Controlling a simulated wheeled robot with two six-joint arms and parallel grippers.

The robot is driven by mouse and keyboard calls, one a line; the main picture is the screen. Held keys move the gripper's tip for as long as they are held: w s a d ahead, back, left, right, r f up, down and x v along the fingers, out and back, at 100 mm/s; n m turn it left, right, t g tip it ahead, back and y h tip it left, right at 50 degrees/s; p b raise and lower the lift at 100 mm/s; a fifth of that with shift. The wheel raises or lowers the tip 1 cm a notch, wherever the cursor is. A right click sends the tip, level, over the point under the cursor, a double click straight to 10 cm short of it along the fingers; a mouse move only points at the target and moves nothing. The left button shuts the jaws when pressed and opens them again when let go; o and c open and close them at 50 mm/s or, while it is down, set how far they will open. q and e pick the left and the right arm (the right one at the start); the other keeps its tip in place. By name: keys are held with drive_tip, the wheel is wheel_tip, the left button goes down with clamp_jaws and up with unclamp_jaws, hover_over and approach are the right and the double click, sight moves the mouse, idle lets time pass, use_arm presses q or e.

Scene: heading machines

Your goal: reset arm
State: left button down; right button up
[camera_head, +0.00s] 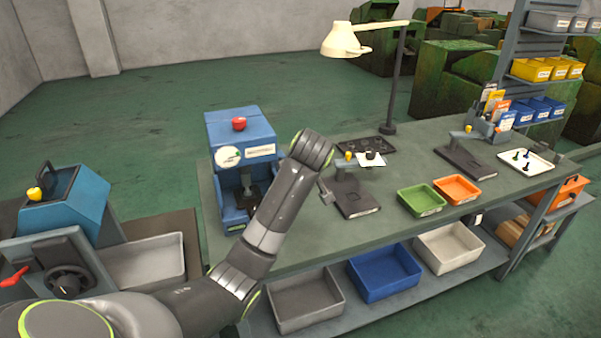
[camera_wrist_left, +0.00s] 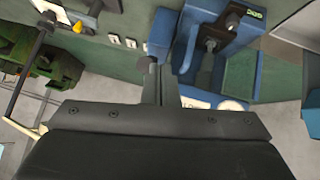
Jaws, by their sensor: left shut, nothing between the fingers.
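My left arm (camera_head: 275,210) reaches in from the lower left in the head view, over the front edge of the bench, with its wrist raised beside the blue machine. The left gripper (camera_wrist_left: 160,85) shows in the wrist view with its two narrow fingers together and nothing between them. In the head view I cannot make out its fingertips clearly. The blue machine (camera_head: 240,135) with a red button stands just left of the wrist; it also shows in the left wrist view (camera_wrist_left: 215,35), close to the fingers. My right gripper is not in view.
The green bench (camera_head: 300,250) holds a dark-based stand (camera_head: 357,204), a green tray (camera_head: 421,200), an orange tray (camera_head: 457,189) and a lamp (camera_head: 345,40). Bins, including a blue one (camera_head: 384,272), sit on the shelf below. Another blue machine (camera_head: 75,205) stands at left.

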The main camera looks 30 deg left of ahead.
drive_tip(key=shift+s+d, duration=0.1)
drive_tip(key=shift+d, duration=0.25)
